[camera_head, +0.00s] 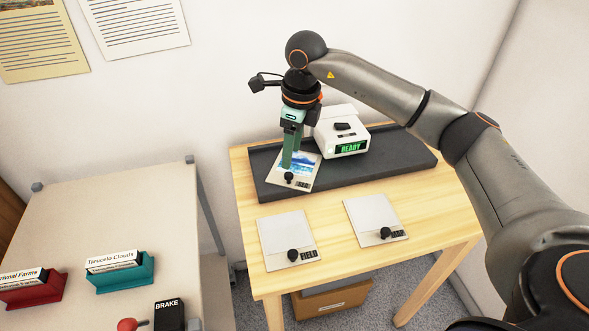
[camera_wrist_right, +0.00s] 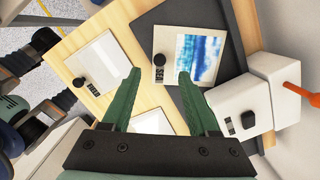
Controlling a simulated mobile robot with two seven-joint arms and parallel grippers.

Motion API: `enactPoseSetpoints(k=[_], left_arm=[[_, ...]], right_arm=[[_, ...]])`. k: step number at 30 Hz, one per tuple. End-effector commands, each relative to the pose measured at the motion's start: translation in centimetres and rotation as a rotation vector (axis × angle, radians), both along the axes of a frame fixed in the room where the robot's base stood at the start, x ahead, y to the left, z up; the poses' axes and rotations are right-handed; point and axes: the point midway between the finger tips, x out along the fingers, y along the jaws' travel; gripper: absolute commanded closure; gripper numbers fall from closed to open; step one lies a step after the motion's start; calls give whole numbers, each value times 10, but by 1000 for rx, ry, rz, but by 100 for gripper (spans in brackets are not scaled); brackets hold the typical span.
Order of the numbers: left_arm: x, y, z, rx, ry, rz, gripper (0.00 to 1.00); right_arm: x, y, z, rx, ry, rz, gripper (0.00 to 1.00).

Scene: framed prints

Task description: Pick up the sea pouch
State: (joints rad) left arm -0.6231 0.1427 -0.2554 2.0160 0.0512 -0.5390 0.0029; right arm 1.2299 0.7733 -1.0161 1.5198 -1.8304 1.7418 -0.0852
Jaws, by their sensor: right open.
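The sea pouch (camera_head: 303,162) is a flat cream pouch with a blue and white sea picture and a black knob near its front edge. My right gripper (camera_head: 289,164), with green fingers, points down over the pouch. Its fingers are open and empty. In the right wrist view the knob (camera_wrist_right: 159,62) appears between the fingertips (camera_wrist_right: 158,75); whether they touch it I cannot tell. My left gripper is out of view.
Two pale pouches with black knobs, one at left (camera_head: 285,235) and one at right (camera_head: 368,212), lie on the wooden table. A white device (camera_head: 335,118) reading READY stands close behind the gripper. A side table (camera_head: 120,215) holds red and teal card holders.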

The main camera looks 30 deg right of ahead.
Motion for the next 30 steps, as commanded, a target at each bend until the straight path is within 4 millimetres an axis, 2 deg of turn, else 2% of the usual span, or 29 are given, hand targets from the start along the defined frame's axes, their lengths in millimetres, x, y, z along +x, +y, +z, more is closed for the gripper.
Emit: enactPoseSetpoints(k=[3, 8, 18, 25, 30], left_arm=[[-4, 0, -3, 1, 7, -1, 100], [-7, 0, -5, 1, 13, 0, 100], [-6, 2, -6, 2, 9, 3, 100], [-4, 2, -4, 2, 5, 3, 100], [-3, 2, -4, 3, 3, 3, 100]], right_arm=[[1, 2, -13, 1, 1, 1, 40], [2, 2, -21, 1, 1, 1, 40], [5, 5, -66, 3, 3, 1, 40], [5, 6, -68, 2, 0, 2, 40], [5, 6, -67, 2, 0, 1, 58]])
